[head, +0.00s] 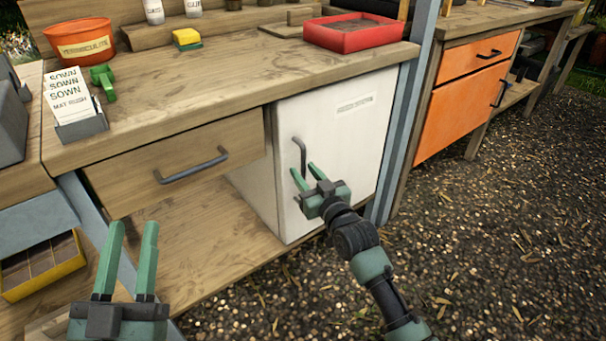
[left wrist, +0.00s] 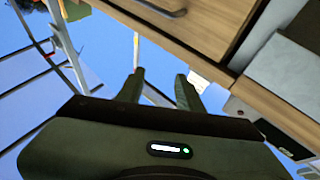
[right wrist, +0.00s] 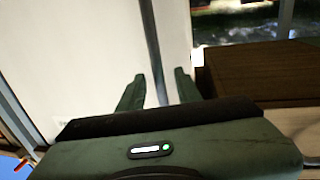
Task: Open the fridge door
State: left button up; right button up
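The small white fridge (head: 345,130) stands under the workbench with its door shut. Its grey upright handle (head: 301,150) is near the door's left edge. My right gripper (head: 303,169) is open at the handle's lower part, which shows between its fingertips in the head view. In the right wrist view a grey bar (right wrist: 157,50), apparently the handle, runs between the open fingers; I cannot tell whether they touch it. My left gripper (head: 133,224) is open and empty, low in front of the bench, with its fingers apart in the left wrist view (left wrist: 160,78).
A wooden drawer (head: 180,160) with a grey handle is left of the fridge, above an open shelf. A blue-grey post (head: 400,130) stands right of the fridge. A red tray (head: 352,34) sits on the bench. Gravel ground (head: 490,215) lies clear at right.

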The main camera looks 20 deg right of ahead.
jog(key=shift+w+a, duration=0.1)
jog(key=shift+w, duration=0.55)
pick_arm(q)
jog(key=shift+s+r+t, duration=0.25)
jog(key=shift+r+t, duration=0.05)
jog(key=shift+r, duration=0.15)
jog(key=shift+s+r+t, duration=0.2)
jog(key=shift+r+t, duration=0.1)
jog(key=shift+r, duration=0.15)
pick_arm(e)
jog(key=shift+c, duration=0.2)
grip_shut()
